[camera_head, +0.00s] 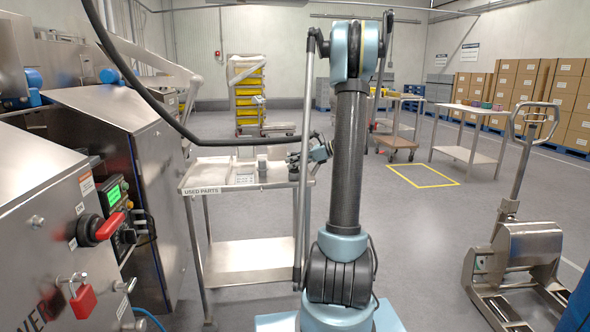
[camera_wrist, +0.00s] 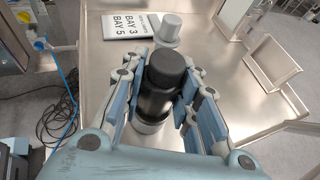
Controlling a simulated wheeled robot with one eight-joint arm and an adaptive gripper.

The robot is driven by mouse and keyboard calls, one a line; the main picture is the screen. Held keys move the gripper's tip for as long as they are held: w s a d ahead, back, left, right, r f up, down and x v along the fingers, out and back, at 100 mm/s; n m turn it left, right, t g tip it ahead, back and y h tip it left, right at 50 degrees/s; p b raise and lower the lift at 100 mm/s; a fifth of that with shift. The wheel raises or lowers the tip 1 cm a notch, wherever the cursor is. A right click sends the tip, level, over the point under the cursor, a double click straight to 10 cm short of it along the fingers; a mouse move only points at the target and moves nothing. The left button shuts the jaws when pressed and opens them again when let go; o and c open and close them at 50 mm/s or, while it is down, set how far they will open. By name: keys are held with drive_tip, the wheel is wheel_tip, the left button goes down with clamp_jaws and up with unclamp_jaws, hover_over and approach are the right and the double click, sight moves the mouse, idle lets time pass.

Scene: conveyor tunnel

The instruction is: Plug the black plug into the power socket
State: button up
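A dark cylinder with a black cap and a grey ring at its lower end (camera_wrist: 162,80) stands out between the fingers of my gripper (camera_wrist: 163,72) in the wrist view. It may be the black plug; I cannot be sure. The finger pads lie close along both of its sides; whether they press on it is not clear. In the head view my gripper (camera_head: 308,157) is over the right part of the steel cart (camera_head: 187,184), and the cylinder does not show clearly. On the left cabinet a dark round fitting (camera_head: 128,236) sits under a green display; I cannot tell whether it is the power socket.
A grey capped piece (camera_wrist: 170,28) and a BAY 3/BAY 5 sign (camera_wrist: 117,20) lie on the cart beyond my gripper. A thick black cable (camera_head: 165,117) hangs across the head view. A pallet jack (camera_head: 520,250) stands at right. The middle floor is clear.

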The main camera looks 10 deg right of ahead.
sight(295, 153)
clamp_jaws()
drive_tip(key=shift+o, duration=0.8)
unclamp_jaws()
clamp_jaws()
drive_tip(key=shift+r, duration=0.15)
drive_tip(key=shift+r, duration=1.35)
drive_tip(key=shift+r, duration=0.1)
drive_tip(key=shift+r, duration=0.95)
